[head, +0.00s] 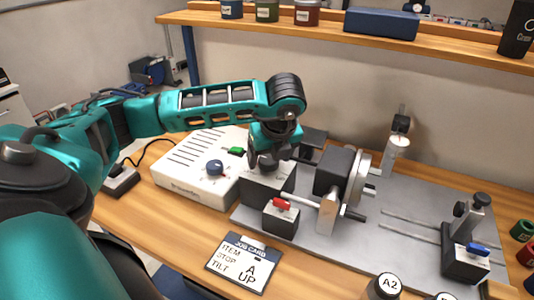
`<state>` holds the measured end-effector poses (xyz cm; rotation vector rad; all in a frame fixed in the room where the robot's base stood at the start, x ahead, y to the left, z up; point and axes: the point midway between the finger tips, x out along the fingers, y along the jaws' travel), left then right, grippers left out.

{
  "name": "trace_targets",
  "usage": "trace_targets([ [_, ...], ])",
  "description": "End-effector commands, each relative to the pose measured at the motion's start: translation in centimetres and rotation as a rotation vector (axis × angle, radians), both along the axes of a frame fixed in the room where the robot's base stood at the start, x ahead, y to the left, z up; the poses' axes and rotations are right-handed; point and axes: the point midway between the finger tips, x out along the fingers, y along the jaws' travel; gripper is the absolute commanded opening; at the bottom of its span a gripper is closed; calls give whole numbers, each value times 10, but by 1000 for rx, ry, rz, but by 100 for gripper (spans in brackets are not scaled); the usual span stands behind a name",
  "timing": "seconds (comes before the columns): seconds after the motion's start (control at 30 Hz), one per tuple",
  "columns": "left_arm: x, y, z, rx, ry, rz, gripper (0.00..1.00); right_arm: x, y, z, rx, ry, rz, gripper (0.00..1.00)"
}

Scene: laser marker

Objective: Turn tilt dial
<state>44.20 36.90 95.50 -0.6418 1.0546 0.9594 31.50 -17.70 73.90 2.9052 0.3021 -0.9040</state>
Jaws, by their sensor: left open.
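My left gripper (270,154) points down from the teal arm, just above a grey box (266,188) on the metal bed. It is open. A dark round knob (268,165) on top of the box shows under the fingertips. It may be the tilt dial, but its label is mostly covered. I cannot tell whether the fingers touch it. A job card (240,262) on the bench in front has lines for item, stop and tilt, with "A" and "UP" legible. My right gripper is not in view.
A shelf (290,30) runs above.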

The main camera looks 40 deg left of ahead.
Motion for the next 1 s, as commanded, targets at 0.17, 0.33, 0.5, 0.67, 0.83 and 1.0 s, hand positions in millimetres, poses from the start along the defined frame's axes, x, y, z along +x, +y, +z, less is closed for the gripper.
trace_targets([
  [0.17,0,-1,-1,0,0,-1,75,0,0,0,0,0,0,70],
  [0.33,0,-1,-1,0,0,-1,75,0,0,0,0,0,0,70],
  [0.5,0,-1,-1,0,0,-1,58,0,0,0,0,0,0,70],
  [0.67,0,-1,-1,0,0,-1,43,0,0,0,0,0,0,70],
  [0.83,0,-1,-1,0,0,-1,27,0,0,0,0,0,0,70],
  [1.0,0,-1,-1,0,1,-2,20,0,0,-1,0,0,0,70],
])
